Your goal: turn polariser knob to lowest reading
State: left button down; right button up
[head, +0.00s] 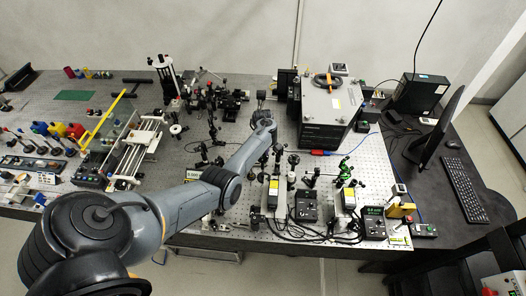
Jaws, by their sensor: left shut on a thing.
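My left arm reaches in from the lower left over the optics table (375,165). My left gripper (261,96) is at its far end, small in the picture, beside the black-mounted optics left of the large grey instrument. It is shut on a small part there, which I take to be the polariser knob; the fingers and wrist mostly hide it, and its angle cannot be read. A meter box with a green lit display (373,211) stands at the table's front right; its digits are too small to read. My right gripper is not in view.
The grey instrument box (328,112) stands right of the gripper. Black posts and mounts (232,98) crowd its left. A second control box (305,206) and cables lie at the front. A monitor (437,128) and keyboard (465,190) are at the right.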

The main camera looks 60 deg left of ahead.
pick_arm(q)
jog(key=shift+n, duration=0.7)
jog(key=c, duration=1)
grip_release()
jog(key=shift+c, duration=0.2)
jog(key=shift+r, duration=0.1)
jog(key=shift+a+r, duration=0.1)
jog(key=shift+r, duration=0.55)
notch_tip(320, 180, up, 9)
jog(key=shift+r, duration=0.15)
